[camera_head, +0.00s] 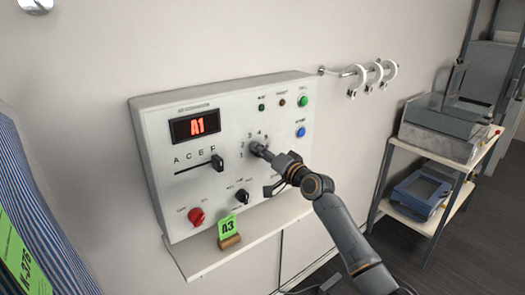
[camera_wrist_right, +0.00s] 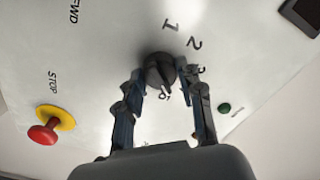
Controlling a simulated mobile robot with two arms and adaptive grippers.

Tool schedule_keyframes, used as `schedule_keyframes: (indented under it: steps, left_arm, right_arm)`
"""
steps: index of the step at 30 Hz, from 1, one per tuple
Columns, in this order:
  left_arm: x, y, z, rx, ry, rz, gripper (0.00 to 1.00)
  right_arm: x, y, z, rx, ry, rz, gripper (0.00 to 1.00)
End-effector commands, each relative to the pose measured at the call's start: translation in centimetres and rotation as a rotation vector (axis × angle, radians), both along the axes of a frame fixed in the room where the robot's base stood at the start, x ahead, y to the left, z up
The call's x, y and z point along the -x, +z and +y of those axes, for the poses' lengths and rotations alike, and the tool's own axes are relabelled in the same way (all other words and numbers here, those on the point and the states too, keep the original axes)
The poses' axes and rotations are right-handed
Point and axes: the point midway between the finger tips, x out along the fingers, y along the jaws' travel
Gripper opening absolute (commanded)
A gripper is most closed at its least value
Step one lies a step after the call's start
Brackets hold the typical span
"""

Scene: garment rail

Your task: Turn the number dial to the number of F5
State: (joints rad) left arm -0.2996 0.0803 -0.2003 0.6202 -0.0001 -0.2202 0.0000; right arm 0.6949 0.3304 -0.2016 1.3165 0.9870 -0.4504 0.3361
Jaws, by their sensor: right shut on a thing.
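The number dial (camera_head: 257,148) is a dark round knob on the white control panel (camera_head: 160,130), with an arc of numbers around it. My right gripper (camera_head: 268,154) is shut on the dial; its fingers partly hide it in the head view. In the right wrist view the dial (camera_wrist_right: 160,72) sits between the two fingers, with 1, 2 and 3 printed near it. I cannot tell which number its pointer faces. The red display (camera_head: 195,126) reads A1. The black letter slider handle (camera_head: 217,163) is at the F end of its slot. My left gripper is not in view.
A red knob (camera_head: 196,217) and a black selector (camera_head: 241,196) sit low on the panel. A green A3 card (camera_head: 227,226) stands on the shelf (camera_head: 200,260) below. A red STOP button (camera_wrist_right: 43,130) shows in the wrist view. A rack (camera_head: 445,160) stands right.

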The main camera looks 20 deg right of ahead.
Motion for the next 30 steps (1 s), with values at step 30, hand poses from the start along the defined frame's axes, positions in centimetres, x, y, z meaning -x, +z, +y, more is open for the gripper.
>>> schedule_keyframes:
  steps: [30]
  left_arm:
    - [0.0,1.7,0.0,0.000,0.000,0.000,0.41]
  right_arm:
    - [0.0,0.0,-0.1,-0.340,-0.002,0.122,0.06]
